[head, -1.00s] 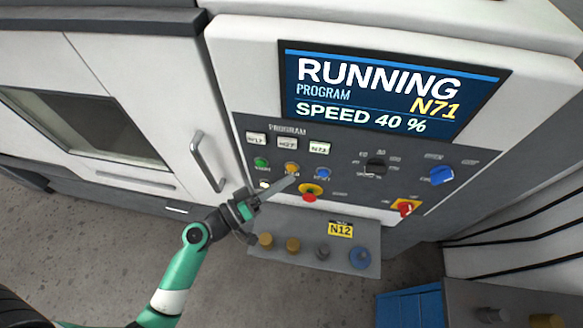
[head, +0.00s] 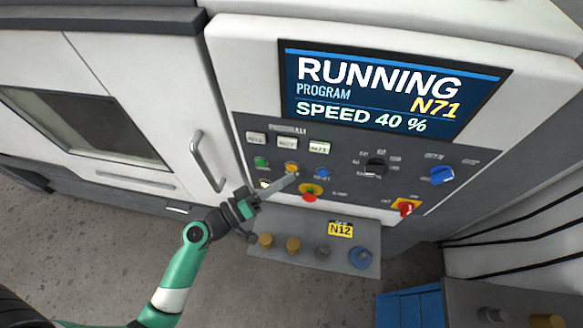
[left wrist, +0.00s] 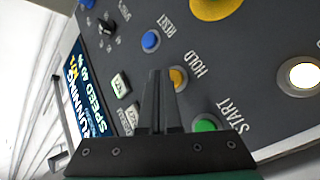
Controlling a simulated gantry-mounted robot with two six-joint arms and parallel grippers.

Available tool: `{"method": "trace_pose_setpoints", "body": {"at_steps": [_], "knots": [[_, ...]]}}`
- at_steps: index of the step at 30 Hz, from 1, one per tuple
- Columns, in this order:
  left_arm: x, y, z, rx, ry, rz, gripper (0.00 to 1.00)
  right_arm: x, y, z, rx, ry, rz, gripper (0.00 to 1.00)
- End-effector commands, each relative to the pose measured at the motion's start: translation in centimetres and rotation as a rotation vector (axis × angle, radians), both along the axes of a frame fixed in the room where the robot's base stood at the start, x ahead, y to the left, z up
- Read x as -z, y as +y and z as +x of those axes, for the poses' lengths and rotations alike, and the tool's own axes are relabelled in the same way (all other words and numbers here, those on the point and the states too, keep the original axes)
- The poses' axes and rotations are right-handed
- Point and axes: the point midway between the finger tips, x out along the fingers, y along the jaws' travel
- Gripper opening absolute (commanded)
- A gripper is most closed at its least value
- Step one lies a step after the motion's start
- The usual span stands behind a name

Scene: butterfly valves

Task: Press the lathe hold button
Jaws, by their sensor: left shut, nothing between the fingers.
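The yellow hold button (head: 291,168) sits on the dark control panel between the green start button (head: 261,162) and the blue reset button (head: 323,173). In the left wrist view the hold button (left wrist: 178,78) carries the label HOLD and lies just beside my fingertips, partly hidden by them. My left gripper (head: 293,177) is shut and empty, its tips in front of the panel close to the hold button. It also shows in the left wrist view (left wrist: 159,75). I cannot tell whether the tips touch the button. My right gripper is not in view.
The screen (head: 385,90) reads RUNNING, PROGRAM N71, SPEED 40 %. A red emergency button on a yellow ring (head: 311,188) is just below the hold button. A door handle (head: 207,160) is left of the panel. A shelf (head: 300,244) with several parts juts out below.

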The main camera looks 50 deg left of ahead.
Motion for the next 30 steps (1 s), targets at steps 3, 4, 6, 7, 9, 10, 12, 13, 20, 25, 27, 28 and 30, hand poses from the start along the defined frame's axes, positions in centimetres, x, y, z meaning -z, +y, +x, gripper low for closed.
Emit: {"method": "trace_pose_setpoints", "body": {"at_steps": [3, 4, 6, 7, 9, 10, 12, 13, 20, 25, 27, 28, 30], "knots": [[0.07, 0.3, 0.37, -0.001, -0.001, 0.001, 0.0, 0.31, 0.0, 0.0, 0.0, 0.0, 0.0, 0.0], [0.06, 0.34, 0.42, -0.001, -0.001, 0.001, 0.0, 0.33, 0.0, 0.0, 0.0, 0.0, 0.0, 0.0], [0.04, 0.37, 0.45, 0.0, 0.0, 0.0, 0.0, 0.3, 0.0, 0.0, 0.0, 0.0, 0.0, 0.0], [0.02, 0.36, 0.44, 0.0, 0.0, 0.0, 0.0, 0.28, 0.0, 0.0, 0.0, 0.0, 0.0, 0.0], [0.02, 0.36, 0.44, 0.0, 0.0, 0.0, 0.0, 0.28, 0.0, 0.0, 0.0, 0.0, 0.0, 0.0], [0.01, 0.35, 0.44, 0.0, 0.0, 0.0, 0.0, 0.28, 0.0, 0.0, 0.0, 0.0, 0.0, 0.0], [0.01, 0.35, 0.44, 0.0, 0.0, 0.0, 0.0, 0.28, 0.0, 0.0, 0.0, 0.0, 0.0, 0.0], [0.02, 0.36, 0.44, 0.0, 0.0, 0.0, 0.0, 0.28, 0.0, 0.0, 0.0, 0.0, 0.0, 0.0], [0.04, 0.48, 0.59, -0.001, -0.001, 0.0, 0.0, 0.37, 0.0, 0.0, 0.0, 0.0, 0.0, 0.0], [0.04, 0.62, 0.76, -0.001, -0.001, 0.0, 0.0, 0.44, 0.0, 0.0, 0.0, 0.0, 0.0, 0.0], [0.03, 0.67, 0.84, -0.001, -0.001, 0.0, 0.0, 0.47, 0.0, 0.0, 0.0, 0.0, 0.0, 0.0], [0.03, 0.7, 0.86, -0.001, -0.001, 0.0, 0.0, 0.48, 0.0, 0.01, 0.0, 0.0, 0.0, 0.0], [0.02, 0.75, 0.93, -0.001, -0.001, 0.0, 0.0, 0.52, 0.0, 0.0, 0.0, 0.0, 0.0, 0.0]]}}
